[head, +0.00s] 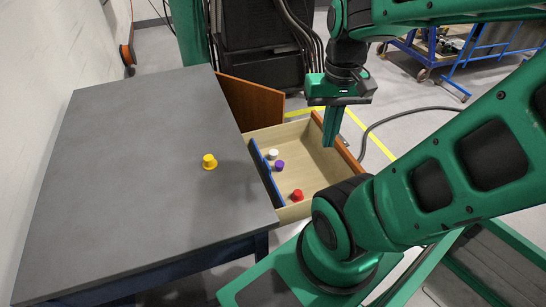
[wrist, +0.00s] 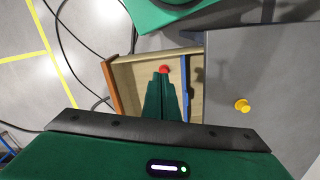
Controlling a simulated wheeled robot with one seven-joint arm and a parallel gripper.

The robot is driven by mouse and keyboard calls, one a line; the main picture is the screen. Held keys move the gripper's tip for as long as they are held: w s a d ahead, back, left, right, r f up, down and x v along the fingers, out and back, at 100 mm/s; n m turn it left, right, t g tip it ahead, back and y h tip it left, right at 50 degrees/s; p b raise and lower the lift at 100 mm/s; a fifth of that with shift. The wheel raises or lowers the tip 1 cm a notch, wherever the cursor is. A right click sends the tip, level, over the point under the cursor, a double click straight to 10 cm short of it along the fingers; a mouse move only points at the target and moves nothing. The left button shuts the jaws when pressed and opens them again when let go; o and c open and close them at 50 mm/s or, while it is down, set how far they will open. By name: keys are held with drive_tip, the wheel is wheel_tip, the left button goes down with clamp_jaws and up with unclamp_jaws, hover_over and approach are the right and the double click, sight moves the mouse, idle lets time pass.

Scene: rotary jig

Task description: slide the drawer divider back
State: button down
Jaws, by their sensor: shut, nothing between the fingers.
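The drawer (head: 311,165) is pulled out from the grey table, with light wooden inside and an orange-brown front. The drawer divider (head: 267,177), dark with a blue edge, stands upright across it close to the table. It also shows in the wrist view (wrist: 184,88) as a blue strip to the right of my fingers. My gripper (head: 330,144) is shut and empty, pointing down over the front part of the drawer, apart from the divider. In the wrist view my fingers (wrist: 164,78) cover part of the drawer floor.
White (head: 273,154), purple (head: 279,166) and red (head: 297,195) pieces sit in the drawer on the front side of the divider. A yellow piece (head: 209,162) stands on the table (head: 140,180). A brown panel (head: 250,101) stands beyond the drawer.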

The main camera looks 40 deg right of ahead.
drive_tip(key=w+d+f+n+t+y, duration=0.1)
drive_tip(key=w+d+f+n+y, duration=0.1)
drive_tip(key=w+d+f+y, duration=0.4)
drive_tip(key=w+d+f+n+t+y, duration=0.1)
drive_tip(key=w+d+f+t+y, duration=0.15)
drive_tip(key=w+d+f, duration=0.65)
approach(267, 173)
drive_tip(key=w+a+f, duration=0.1)
drive_tip(key=w, duration=0.1)
drive_tip(key=shift+w+a+g, duration=0.35)
drive_tip(key=shift+a, duration=0.35)
